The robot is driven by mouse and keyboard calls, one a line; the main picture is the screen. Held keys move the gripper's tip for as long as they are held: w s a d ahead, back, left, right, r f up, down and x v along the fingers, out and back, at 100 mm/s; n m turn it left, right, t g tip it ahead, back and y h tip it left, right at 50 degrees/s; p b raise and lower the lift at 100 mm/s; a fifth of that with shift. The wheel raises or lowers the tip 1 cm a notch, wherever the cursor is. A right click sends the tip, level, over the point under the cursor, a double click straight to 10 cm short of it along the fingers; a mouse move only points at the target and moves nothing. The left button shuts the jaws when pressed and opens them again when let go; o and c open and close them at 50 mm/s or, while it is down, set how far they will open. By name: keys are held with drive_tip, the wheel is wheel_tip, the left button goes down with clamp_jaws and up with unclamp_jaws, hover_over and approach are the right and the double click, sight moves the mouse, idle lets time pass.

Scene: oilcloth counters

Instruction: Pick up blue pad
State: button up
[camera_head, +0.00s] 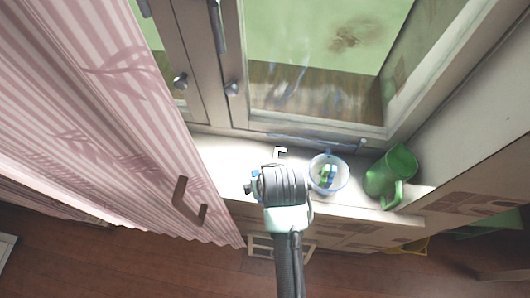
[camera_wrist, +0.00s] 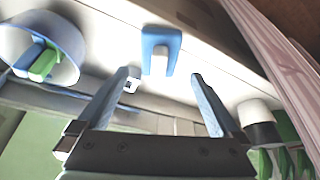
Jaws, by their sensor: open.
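A blue U-shaped piece with a pale middle (camera_wrist: 161,40) lies on the white ledge in the wrist view, just beyond my fingertips. A second blue piece (camera_wrist: 27,60) sits beside a green one inside a bowl at the left of that view. I cannot tell for sure which is the blue pad. My gripper (camera_wrist: 163,76) is open, and nothing shows between its fingers. In the head view my gripper (camera_head: 283,186) is over the ledge, left of the bowl, and my wrist hides its fingertips and the surface beneath.
The clear bowl with a blue rim (camera_head: 343,180) is close to my gripper's right. The window frame (camera_head: 300,128) bounds the ledge behind, and a pink striped curtain (camera_head: 110,110) hangs at left. A white and black object (camera_wrist: 258,120) shows at the wrist view's right.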

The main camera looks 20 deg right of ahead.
drive_tip(key=shift+p+x, duration=0.35)
drive_tip(key=shift+x, duration=2.65)
drive_tip(key=shift+w+d, duration=0.1)
